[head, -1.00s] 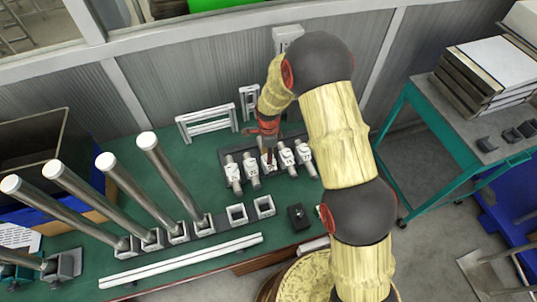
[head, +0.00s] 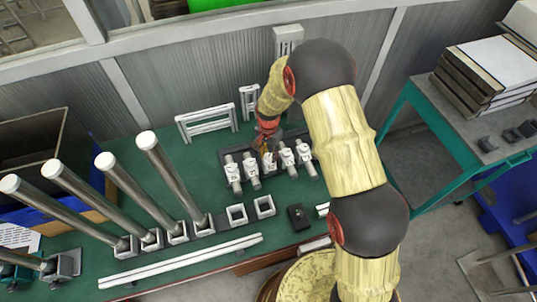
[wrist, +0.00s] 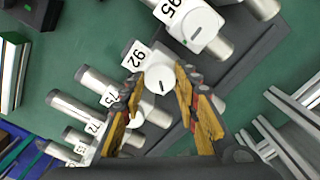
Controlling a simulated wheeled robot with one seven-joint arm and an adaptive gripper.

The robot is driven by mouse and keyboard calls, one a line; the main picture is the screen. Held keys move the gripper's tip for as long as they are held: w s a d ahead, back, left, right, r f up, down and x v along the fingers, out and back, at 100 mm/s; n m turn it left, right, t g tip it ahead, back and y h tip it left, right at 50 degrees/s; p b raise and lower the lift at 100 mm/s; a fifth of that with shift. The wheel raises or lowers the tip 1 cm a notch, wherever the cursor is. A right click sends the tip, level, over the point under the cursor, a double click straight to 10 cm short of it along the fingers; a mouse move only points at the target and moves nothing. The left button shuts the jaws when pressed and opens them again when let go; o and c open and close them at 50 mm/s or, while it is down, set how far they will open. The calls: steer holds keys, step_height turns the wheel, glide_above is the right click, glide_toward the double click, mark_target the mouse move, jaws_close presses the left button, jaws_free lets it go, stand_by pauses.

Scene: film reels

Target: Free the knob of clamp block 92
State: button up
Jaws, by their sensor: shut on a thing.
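Clamp block 92 shows in the wrist view with its white "92" label (wrist: 135,57) and a round white knob (wrist: 160,80) bearing a dark slot mark. My gripper (wrist: 163,86) has its yellow-padded fingers on either side of this knob and is shut on it. In the head view my gripper (head: 268,151) is over the middle of a row of several clamp blocks, hiding much of the block under it. Clamp block 95 (wrist: 192,24) is beside 92, its knob carrying a small green mark. Further blocks, one labelled 72 (wrist: 93,126), lie on the other side.
Tall steel posts (head: 172,180) stand in square holders on the left of the green bench (head: 160,247).

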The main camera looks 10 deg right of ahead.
steer(key=n, duration=1.4)
steer(key=shift+r+n, duration=0.1)
steer(key=shift+n, duration=0.2)
steer(key=n, duration=0.5)
steer(key=shift+n, duration=0.3)
steer(key=n, duration=0.6)
steer(key=shift+w, duration=0.1)
steer(key=o, duration=1.1)
steer(key=shift+o, duration=0.2)
